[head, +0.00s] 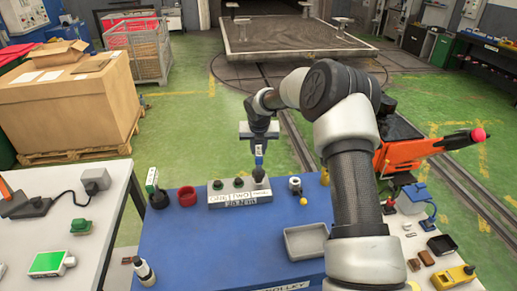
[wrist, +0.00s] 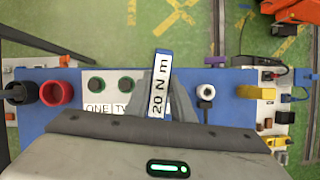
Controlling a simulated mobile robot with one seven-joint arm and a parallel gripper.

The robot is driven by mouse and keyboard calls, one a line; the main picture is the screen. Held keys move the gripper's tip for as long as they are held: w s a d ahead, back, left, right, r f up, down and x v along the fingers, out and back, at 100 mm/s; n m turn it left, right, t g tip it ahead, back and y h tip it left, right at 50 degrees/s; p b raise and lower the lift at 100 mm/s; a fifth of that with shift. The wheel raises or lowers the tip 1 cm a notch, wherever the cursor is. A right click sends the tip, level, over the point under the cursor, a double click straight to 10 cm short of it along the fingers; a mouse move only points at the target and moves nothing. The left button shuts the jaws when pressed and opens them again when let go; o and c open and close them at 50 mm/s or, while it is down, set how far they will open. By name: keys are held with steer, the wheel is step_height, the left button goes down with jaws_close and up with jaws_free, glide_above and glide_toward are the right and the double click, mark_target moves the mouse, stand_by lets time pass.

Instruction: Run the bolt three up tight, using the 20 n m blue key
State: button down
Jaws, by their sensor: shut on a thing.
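A grey block (head: 240,197) with white labels stands on the blue trolley top (head: 180,245); the wrist view reads ONE and part of TWO. Dark round bolt heads one (wrist: 96,85) and two (wrist: 126,85) show bare. My gripper (head: 259,143) points down over the block's right end, shut on the blue key (wrist: 162,72), whose label reads 20 N m. The key (head: 259,155) stands upright, its dark lower end at the third place. Bolt three is hidden beneath it; I cannot tell how fully the key is seated.
A white-and-black fitting (head: 295,185) stands right of the block. A grey tray (head: 305,242) and a bottle (head: 144,272) are nearer. My arm covers the trolley's right side.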

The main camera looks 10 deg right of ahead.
steer(key=shift+f+b, duration=0.4)
steer(key=shift+f, duration=0.45)
steer(key=shift+b, duration=0.3)
steer(key=shift+m+h+b, duration=0.35)
steer(key=shift+m+h, duration=0.05)
steer(key=shift+m, duration=0.4)
steer(key=shift+a+m+b, duration=0.1)
steer(key=shift+m+b, duration=0.3)
steer(key=shift+m, duration=0.3)
steer(key=shift+m+g+h, duration=0.4)
steer(key=shift+m+h, duration=0.2)
steer(key=shift+m, duration=0.5)
steer(key=shift+m, duration=0.7)
steer(key=shift+h, duration=0.3)
